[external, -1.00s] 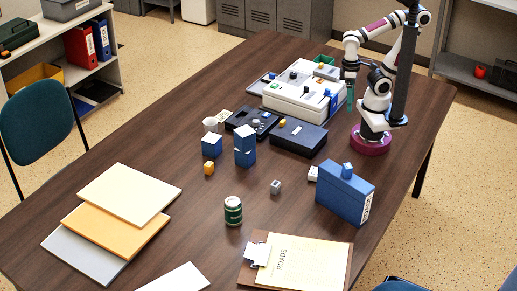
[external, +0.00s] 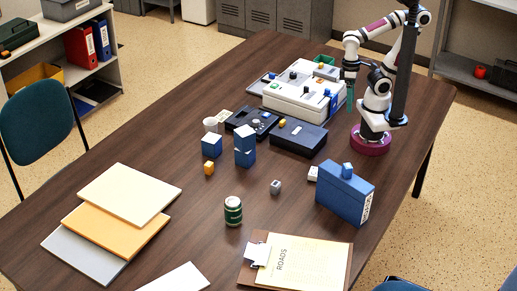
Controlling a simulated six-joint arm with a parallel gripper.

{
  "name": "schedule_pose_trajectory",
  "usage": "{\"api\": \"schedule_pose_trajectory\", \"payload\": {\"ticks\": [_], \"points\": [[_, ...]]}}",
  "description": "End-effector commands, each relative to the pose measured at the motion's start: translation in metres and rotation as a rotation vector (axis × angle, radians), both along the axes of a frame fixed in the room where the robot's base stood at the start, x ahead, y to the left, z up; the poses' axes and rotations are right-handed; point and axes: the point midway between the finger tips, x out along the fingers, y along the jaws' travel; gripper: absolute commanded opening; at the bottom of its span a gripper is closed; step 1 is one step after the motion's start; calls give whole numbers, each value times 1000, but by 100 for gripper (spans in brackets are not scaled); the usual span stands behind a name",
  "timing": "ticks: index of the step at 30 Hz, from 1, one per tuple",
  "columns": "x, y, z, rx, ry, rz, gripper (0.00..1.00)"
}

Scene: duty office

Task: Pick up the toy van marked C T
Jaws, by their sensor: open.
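Several small vehicle-like blocks are in view, but their markings are too small to read, so I cannot tell which is the van marked C T. An orange one (external: 209,168) and a grey one (external: 275,187) sit on the table. A white one (external: 313,174) stands beside the blue box file (external: 343,196), and a blue one (external: 347,170) is on top of that file. A yellow one (external: 282,122) is on the dark flat box (external: 298,138). My gripper (external: 350,101) is open, pointing down by the right side of the white console, away from the table blocks.
The white console (external: 304,98) carries several small coloured pieces. Folders (external: 115,235) and a clipboard (external: 300,265) lie in front. The left-centre table is clear.

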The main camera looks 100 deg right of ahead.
Motion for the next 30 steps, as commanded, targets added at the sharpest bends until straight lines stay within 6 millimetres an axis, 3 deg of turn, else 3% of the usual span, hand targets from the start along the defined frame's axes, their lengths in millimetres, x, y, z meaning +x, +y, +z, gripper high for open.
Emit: {"api": "schedule_pose_trajectory", "payload": {"ticks": [2, 5, 10, 14, 15, 18, 21, 23, 24, 30], "points": [[0, 0, -1, -8, 10, 25, 100], [2, 1, -8, -86, 92, 246, 100], [30, 17, -39, -427, 328, 1088, 100], [59, 73, -76, -794, 485, 1817, 100], [62, 96, -89, -917, 525, 2015, 100], [56, 149, -120, -1204, 599, 2401, 100], [44, 182, -142, -1407, 640, 2617, 100], [40, 191, -149, -1472, 654, 2677, 100], [41, 193, -153, 1485, -654, -2678, 100], [80, 167, -173, 1481, -661, -2672, 100]]}}
